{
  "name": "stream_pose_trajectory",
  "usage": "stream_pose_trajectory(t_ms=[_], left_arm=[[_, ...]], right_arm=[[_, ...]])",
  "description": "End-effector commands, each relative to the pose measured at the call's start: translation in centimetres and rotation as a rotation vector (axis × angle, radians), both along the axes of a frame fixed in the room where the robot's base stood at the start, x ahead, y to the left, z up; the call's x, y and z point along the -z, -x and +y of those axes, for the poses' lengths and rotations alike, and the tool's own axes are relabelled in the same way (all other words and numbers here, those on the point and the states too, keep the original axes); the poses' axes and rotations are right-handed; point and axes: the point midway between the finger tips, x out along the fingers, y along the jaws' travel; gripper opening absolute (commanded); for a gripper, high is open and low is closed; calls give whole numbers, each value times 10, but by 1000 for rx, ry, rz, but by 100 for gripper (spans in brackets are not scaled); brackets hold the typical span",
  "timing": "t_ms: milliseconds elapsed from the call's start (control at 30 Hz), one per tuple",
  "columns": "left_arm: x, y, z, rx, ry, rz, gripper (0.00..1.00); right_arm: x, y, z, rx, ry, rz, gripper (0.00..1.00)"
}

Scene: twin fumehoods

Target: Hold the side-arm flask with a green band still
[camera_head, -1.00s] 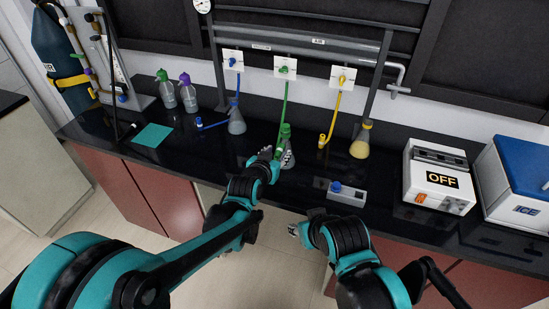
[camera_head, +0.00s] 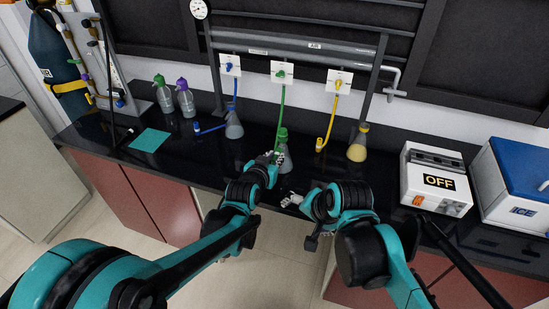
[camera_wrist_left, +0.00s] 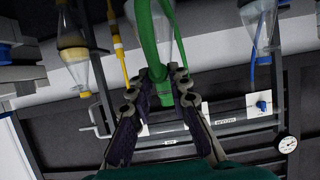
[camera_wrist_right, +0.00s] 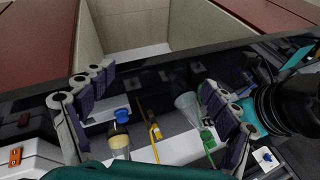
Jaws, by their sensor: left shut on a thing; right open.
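The side-arm flask with green fittings (camera_head: 285,158) stands on the black bench below the green valve (camera_head: 282,72), its green hose running up to that valve. My left gripper (camera_head: 276,156) is at its neck, shut on it; the left wrist view shows the fingers (camera_wrist_left: 168,76) around the green neck part (camera_wrist_left: 182,86). In the right wrist view the clear flask (camera_wrist_right: 187,103) lies near the right-hand finger. My right gripper (camera_head: 290,200) is open and empty, at the bench's front edge, apart from the flask; its spread fingers show in its wrist view (camera_wrist_right: 160,95).
A blue-fitted flask (camera_head: 234,127) stands left and a yellow one (camera_head: 357,146) right, each with a hose. A white OFF device (camera_head: 436,180) and an ICE box (camera_head: 512,185) fill the right end.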

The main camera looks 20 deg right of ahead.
Motion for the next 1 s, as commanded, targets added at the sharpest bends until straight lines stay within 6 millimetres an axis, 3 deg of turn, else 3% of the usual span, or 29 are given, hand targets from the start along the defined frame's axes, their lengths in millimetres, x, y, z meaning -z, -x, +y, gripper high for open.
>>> stream_pose_trajectory(t_ms=[100, 467, 800, 1000], left_arm=[[-1, 0, 0, 0, 1, -2, 0], [-1, 0, 0, 0, 1, -2, 0], [0, 0, 0, 0, 1, -1, 0], [0, 0, 0, 0, 1, -1, 0]], right_arm=[[-11, -31, -4, 166, -168, 74, 88], [-25, -131, -19, 413, -572, 280, 88], [-9, -216, -62, 561, -926, 478, 88], [11, -246, -95, 605, -1096, 587, 88]])
